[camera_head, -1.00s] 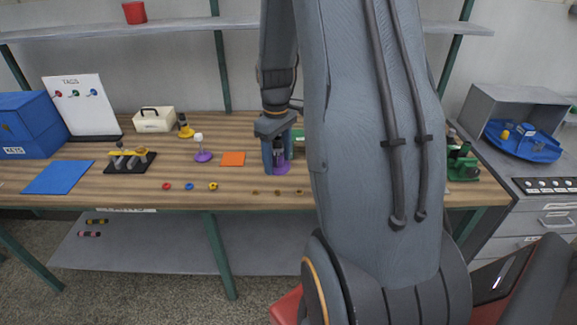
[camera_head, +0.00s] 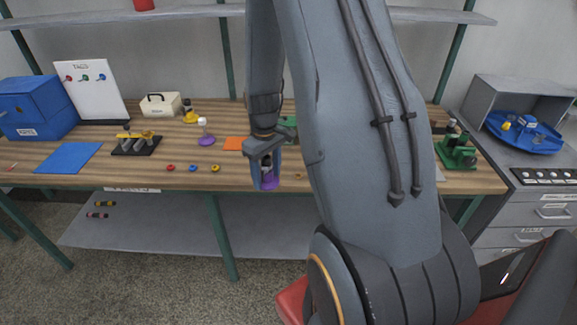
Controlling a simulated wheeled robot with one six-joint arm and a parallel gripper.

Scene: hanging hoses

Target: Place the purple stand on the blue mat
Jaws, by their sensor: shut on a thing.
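My gripper (camera_head: 266,172) is shut on a purple stand (camera_head: 269,184), seen between the fingers near the table's front edge. The fingers hide much of the stand, and I cannot tell how high it is above the table. The flat blue mat (camera_head: 68,158) lies bare on the left part of the table, well to the left of my gripper. Another purple-based piece with a white ball on top (camera_head: 205,134) stands on the table, between the mat and my gripper.
A black rack with yellow parts (camera_head: 136,144) stands right of the mat. Small red (camera_head: 171,168), blue (camera_head: 190,168) and yellow (camera_head: 215,168) rings lie along the front. A blue box (camera_head: 38,108) and white tag board (camera_head: 92,92) stand at back left.

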